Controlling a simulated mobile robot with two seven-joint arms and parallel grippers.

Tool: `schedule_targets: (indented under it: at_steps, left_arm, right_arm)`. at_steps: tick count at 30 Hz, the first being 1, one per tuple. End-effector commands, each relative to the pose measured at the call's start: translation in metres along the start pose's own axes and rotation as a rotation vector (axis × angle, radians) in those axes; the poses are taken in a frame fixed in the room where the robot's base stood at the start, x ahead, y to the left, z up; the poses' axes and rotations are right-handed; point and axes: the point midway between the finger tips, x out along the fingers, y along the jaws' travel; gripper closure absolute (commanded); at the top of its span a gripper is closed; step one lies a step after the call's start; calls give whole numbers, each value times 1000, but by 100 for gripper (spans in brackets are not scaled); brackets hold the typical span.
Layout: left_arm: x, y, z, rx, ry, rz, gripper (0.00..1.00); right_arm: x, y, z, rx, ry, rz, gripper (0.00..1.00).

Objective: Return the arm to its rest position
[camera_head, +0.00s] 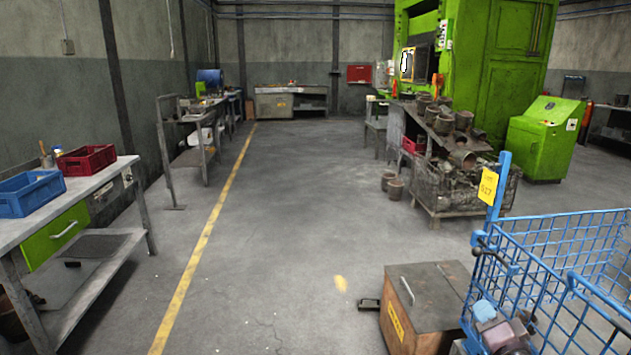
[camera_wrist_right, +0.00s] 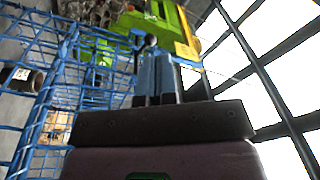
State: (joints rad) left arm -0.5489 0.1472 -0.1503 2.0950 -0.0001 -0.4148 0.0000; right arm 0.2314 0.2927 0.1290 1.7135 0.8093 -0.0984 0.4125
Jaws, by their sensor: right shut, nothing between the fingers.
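My right gripper (camera_head: 484,311) shows at the bottom right of the head view, in front of or over the blue wire cage (camera_head: 565,248); I cannot tell which. In the right wrist view its two blue-grey fingers (camera_wrist_right: 157,78) are together, with nothing between them. The cage mesh (camera_wrist_right: 92,75) shows around and behind the fingers in that view. The rest of my right arm is out of view or cut off by the frame. My left gripper is in neither view.
A brown box (camera_head: 437,290) stands on the floor left of the cage. A workbench (camera_head: 95,195) with a blue bin (camera_head: 25,200) and a red bin (camera_head: 85,165) is at left. The green press (camera_head: 505,75) stands behind. The middle floor is clear.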

Motion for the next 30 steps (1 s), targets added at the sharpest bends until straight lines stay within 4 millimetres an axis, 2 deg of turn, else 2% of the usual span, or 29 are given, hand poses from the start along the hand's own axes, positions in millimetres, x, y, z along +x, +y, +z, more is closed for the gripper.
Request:
schedule_targets:
  at_steps: [5,9,15,19,24,27,30]
  left_arm:
    - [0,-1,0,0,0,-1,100]
    - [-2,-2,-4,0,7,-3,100]
    - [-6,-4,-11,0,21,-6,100]
    - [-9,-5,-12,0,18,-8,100]
    - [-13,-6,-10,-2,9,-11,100]
    - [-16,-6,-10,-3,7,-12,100]
    - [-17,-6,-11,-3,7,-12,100]
  right_arm:
    - [-42,-2,44,-400,-141,46,100]
    - [-96,7,80,-697,-268,98,100]
    - [-181,20,116,-957,-429,171,100]
    - [-236,25,132,-1023,-516,219,100]
    - [-300,30,149,-1008,-602,274,100]
    - [-328,36,155,-987,-643,305,100]
    - [-344,41,157,-978,-666,328,100]
